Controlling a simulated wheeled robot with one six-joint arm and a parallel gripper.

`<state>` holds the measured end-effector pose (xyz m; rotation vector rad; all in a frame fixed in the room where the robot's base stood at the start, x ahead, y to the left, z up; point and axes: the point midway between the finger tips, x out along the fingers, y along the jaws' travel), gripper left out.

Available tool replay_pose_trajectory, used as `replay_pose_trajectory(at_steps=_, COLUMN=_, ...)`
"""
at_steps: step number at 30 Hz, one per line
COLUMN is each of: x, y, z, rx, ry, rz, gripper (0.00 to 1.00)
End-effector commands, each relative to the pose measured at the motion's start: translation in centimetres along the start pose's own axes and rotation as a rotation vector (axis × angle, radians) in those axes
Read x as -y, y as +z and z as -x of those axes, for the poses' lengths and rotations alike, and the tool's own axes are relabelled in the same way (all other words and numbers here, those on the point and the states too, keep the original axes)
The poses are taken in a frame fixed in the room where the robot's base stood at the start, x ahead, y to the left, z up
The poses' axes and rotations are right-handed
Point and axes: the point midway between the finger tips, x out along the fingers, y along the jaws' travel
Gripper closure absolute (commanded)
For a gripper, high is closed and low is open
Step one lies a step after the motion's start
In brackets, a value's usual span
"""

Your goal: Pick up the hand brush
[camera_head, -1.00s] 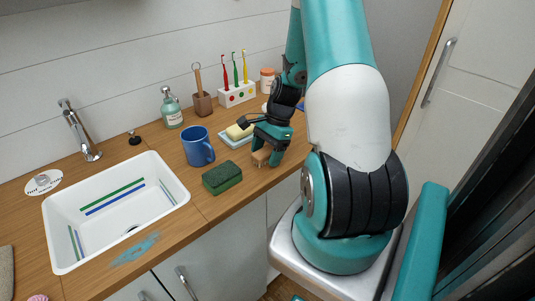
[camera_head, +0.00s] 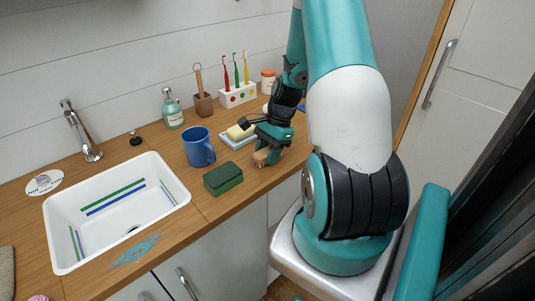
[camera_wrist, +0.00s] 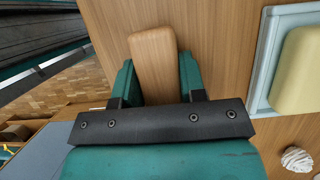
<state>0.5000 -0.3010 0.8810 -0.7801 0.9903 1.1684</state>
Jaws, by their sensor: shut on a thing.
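The hand brush shows as a light wooden block (camera_wrist: 154,62) in the wrist view, with its bristles hidden beneath. It is also in the head view (camera_head: 261,157), low at the counter's right part, beside the soap dish. My gripper (camera_wrist: 159,75) has one finger on each side of the wooden block and is shut on it. In the head view my gripper (camera_head: 267,150) reaches down over the brush and partly covers it. I cannot tell whether the brush touches the counter.
The soap dish (camera_head: 230,141) with yellow soap is close on the left. A green sponge (camera_head: 222,178), a blue mug (camera_head: 198,148) and a white sink (camera_head: 63,226) are further left. A toothbrush holder (camera_head: 238,97) stands behind. The counter's front edge is close.

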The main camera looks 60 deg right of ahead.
Motion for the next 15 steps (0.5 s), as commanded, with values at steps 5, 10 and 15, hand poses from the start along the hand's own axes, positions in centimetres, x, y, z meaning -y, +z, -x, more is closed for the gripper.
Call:
replay_pose_trajectory(at_steps=5, x=0.1, y=0.8, z=2.1, rx=-0.003, ry=-0.004, rz=0.001, gripper=0.86)
replay_pose_trajectory(at_steps=10, x=0.1, y=2.6, z=6.6, rx=-0.005, ry=-0.008, rz=0.003, gripper=0.86)
replay_pose_trajectory(at_steps=15, x=0.1, y=4.7, z=11.5, rx=-0.006, ry=-0.007, rz=0.003, gripper=0.86)
